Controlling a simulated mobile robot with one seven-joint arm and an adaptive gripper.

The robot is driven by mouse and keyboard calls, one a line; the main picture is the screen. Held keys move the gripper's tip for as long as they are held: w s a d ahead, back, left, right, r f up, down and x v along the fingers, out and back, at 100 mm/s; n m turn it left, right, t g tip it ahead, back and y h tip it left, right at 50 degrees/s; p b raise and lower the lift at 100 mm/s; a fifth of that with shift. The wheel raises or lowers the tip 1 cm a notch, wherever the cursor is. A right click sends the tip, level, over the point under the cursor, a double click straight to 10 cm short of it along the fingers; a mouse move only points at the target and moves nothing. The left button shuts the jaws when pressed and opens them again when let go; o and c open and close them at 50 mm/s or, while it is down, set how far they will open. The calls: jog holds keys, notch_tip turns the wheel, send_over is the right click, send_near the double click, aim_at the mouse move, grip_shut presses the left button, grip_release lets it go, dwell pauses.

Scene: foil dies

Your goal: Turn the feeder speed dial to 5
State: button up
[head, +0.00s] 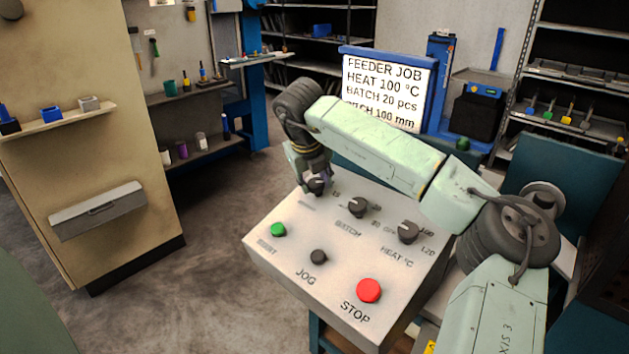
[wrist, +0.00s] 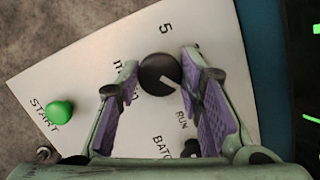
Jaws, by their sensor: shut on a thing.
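The feeder speed dial (wrist: 158,76) is a round black knob with a white pointer line. In the wrist view the line points to the lower right, away from the printed "5" above the knob. The label beside it is partly hidden by a finger. My gripper (wrist: 161,68) is shut on the dial, with one purple-padded finger on each side. In the head view my gripper (head: 312,172) reaches down to the dial (head: 316,187) at the panel's far left corner and covers much of it and its scale.
The panel (head: 285,262) also carries the BATCH dial (head: 357,208), HEAT dial (head: 408,232), green START button (head: 278,230), black JOG button (head: 319,257) and red STOP button (head: 369,291). A job sign (head: 385,88) stands behind my arm.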

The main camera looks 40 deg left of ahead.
jog(key=n+g, duration=0.1)
jog(key=n, duration=0.4)
jog(key=shift+r+p, duration=0.15)
jog(key=shift+p, duration=0.25)
jog(key=n+p, duration=0.1)
jog(key=n, duration=0.2)
jog(key=n+g+p, duration=0.1)
jog(key=n, duration=0.2)
jog(key=shift+w+n+g+p, duration=0.1)
jog(key=shift+n+g+p, duration=0.2)
jog(key=n+h, duration=0.1)
jog(key=n, duration=0.4)
jog(key=shift+a+g, duration=0.1)
jog(key=shift+g, duration=0.3)
jog(key=n+h, duration=0.1)
jog(key=n, duration=0.4)
jog(key=shift+n, duration=0.4)
jog(key=o, duration=1.2)
jog(key=shift+c, duration=0.2)
